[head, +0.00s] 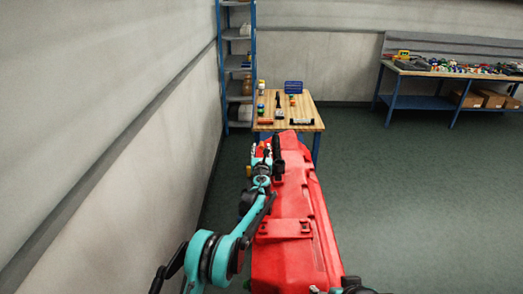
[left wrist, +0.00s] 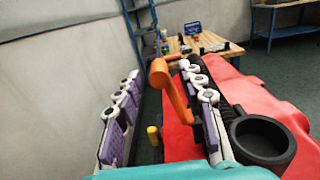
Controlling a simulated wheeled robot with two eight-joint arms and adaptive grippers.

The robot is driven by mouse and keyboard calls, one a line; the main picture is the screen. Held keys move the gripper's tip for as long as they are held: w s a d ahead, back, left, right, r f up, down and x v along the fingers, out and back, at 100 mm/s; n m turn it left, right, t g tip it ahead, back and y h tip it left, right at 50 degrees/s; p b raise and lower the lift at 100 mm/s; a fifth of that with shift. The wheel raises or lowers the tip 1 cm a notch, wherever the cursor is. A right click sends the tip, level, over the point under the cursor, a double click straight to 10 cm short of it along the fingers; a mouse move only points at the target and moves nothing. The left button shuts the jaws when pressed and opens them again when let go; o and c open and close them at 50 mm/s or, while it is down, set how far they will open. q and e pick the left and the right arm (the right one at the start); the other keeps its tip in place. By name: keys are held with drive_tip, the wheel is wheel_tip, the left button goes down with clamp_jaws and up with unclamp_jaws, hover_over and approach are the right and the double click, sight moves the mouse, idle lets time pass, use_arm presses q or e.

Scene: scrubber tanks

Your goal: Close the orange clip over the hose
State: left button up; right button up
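The fingers are wide apart. A black ribbed hose (left wrist: 228,92) runs behind the right finger, partly hidden by it. In the head view my left gripper (head: 262,151) is at the tank's far left edge; the clip is hard to make out. Part of my right gripper (head: 320,289) shows at the bottom edge, mostly cut off.
A black round cup (left wrist: 264,138) sits on the tank right of the fingers. A yellow knob (left wrist: 153,135) is low between them. A wooden table (head: 312,116) with small items and blue shelves (head: 235,62) stand beyond. The wall is close on the left; floor at right is clear.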

use_arm(q)
drive_tip(key=shift+w, duration=0.35)
clamp_jaws()
